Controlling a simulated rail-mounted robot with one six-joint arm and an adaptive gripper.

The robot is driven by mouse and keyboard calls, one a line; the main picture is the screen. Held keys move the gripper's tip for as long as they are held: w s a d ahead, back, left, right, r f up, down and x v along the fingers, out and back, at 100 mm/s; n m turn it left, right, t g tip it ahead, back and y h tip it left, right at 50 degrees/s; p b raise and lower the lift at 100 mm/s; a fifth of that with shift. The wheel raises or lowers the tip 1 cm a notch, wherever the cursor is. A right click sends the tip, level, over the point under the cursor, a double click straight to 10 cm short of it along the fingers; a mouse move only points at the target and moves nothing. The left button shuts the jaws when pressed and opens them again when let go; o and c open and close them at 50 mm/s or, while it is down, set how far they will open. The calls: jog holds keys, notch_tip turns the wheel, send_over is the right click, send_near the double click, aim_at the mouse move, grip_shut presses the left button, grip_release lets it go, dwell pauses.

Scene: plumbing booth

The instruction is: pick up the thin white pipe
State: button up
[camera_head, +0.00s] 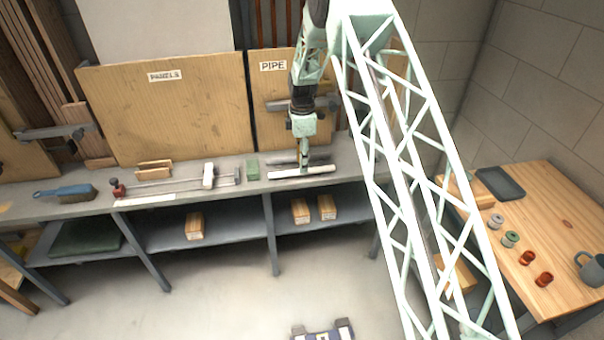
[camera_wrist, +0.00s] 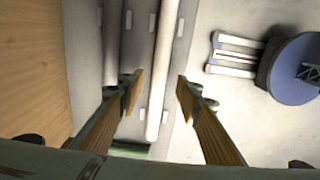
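The thin white pipe (camera_head: 285,174) lies on the grey workbench, below the PIPE sign. In the wrist view the white pipe (camera_wrist: 163,45) runs from the top edge down between my fingers, its near end showing past the fingertips. My gripper (camera_head: 304,167) points down over the pipe's middle. In the wrist view my gripper (camera_wrist: 158,84) is open, with one finger on each side of the pipe and gaps on both sides. I cannot tell the exact height of the fingertips above the bench.
A darker grey pipe (camera_wrist: 112,45) lies parallel, close to the left finger; it also shows behind the white pipe (camera_head: 284,162). The pipe board (camera_head: 270,130) rises behind.

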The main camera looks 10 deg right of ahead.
jog(key=shift+w+f, duration=0.1)
jog(key=shift+f, duration=1.85)
jog(key=c, duration=1)
jog(key=shift+r, duration=0.15)
jog(key=shift+r, duration=1.55)
jog(key=shift+s+r, duration=0.15)
jog(key=shift+s, duration=0.05)
jog(key=s, duration=0.5)
jog(key=s+r, duration=0.1)
jog(key=s, duration=0.4)
jog(key=s+p, duration=0.1)
jog(key=s, duration=0.4)
jog(key=shift+s+r, duration=0.2)
jog(key=shift+s, duration=0.15)
